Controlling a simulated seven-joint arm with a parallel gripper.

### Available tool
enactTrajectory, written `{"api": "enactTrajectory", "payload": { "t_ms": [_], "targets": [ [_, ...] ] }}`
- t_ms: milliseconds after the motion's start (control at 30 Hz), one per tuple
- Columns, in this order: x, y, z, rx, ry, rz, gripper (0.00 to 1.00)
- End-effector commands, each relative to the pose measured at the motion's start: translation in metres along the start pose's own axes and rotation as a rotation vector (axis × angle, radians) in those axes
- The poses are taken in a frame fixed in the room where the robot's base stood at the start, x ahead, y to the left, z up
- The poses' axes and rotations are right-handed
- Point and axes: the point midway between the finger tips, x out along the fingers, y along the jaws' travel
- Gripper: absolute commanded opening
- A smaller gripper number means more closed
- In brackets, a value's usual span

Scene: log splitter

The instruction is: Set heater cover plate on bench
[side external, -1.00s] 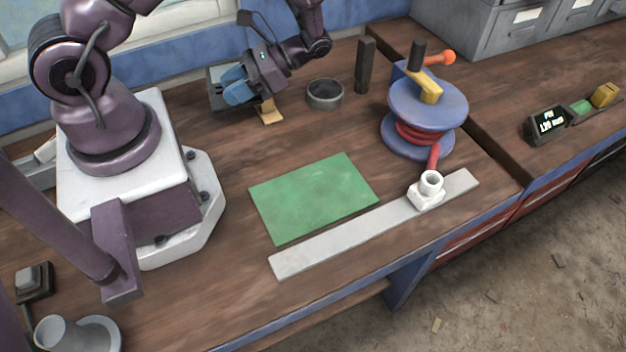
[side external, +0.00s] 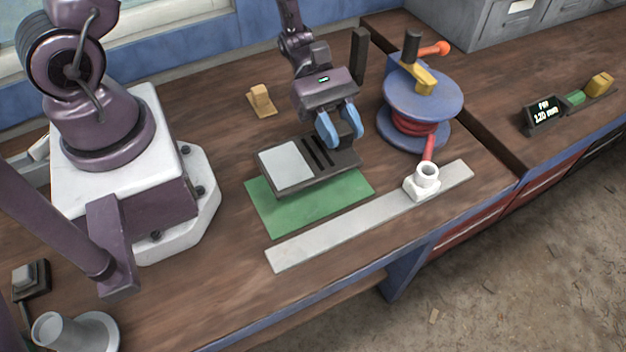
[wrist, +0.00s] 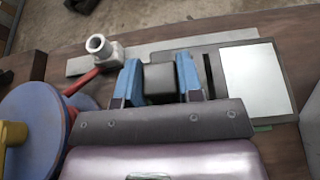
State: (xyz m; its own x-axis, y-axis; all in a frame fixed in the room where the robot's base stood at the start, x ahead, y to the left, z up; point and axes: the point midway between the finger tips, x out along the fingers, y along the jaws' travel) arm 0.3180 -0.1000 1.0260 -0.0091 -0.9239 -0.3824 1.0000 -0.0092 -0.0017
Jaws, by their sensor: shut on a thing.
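The heater cover plate (side external: 285,166) is a dark flat piece with a pale grey square and dark slots. It is over the back part of the green mat (side external: 290,212) on the bench. I cannot tell whether it touches the mat or hangs just above it. My gripper (side external: 340,132) has blue fingers and is shut on a dark raised block at the plate's right end. In the wrist view the fingers (wrist: 160,82) sit on either side of that block, and the plate's pale square (wrist: 257,80) lies to the right.
A pale metal strip (side external: 340,233) lies in front of the mat, with a white fitting (side external: 422,184) on it. A blue reel (side external: 425,100) with red hose stands to the right.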

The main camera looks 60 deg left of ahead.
Motion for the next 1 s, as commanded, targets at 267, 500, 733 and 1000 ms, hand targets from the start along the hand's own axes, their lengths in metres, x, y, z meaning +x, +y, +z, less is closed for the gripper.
{"api": "enactTrajectory", "payload": {
  "t_ms": [267,500,733,1000],
  "targets": [
    [0.015,0.002,-0.035,-0.007,-0.003,0.01,0.0],
    [0.027,0.002,-0.062,-0.006,-0.002,0.008,0.0],
    [0.03,0.002,-0.071,-0.002,-0.002,0.01,0.0],
    [0.031,0.002,-0.073,-0.003,0.0,0.009,0.39]
  ]
}}
